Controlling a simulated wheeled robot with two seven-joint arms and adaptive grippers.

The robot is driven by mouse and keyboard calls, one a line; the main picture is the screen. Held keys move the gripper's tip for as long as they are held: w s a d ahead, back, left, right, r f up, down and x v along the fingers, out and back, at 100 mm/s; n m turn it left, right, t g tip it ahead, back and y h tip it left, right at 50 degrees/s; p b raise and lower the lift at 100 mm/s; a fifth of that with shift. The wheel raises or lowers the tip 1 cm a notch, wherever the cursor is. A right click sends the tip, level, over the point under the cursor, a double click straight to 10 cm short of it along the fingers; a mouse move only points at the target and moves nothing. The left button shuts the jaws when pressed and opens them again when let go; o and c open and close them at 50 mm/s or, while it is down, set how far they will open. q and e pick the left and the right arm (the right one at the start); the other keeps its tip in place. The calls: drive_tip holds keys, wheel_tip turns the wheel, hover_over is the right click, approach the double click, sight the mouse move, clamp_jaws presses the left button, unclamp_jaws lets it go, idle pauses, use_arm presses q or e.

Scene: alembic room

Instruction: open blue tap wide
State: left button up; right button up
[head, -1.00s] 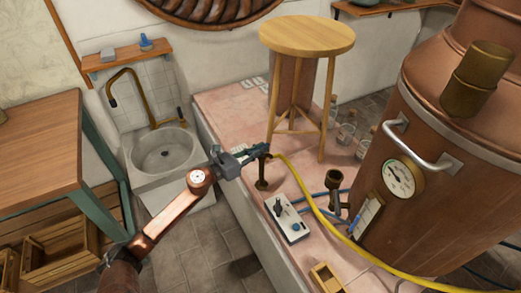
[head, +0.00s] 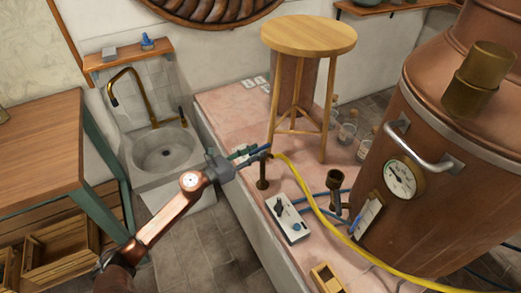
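A short brass tap (head: 262,180) stands upright on the pink stone ledge, with a yellow hose running from near its top. My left gripper (head: 252,153) reaches in from the left at the tap's head. Its fingertips overlap a blue part there, which may be the tap's lever. The fingers and the blue part are too small and close in colour to tell whether the gripper grips it or only lies beside it. How far the tap is turned cannot be made out. My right gripper is not in view.
A wooden stool (head: 308,36) stands just behind the tap. A switch box (head: 289,220) sits in front of it on the ledge (head: 222,103). A large copper still (head: 440,150) with a gauge fills the right. A sink (head: 165,152) and wooden table (head: 40,150) are left.

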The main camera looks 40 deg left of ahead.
use_arm(q)
drive_tip(key=v, duration=0.9)
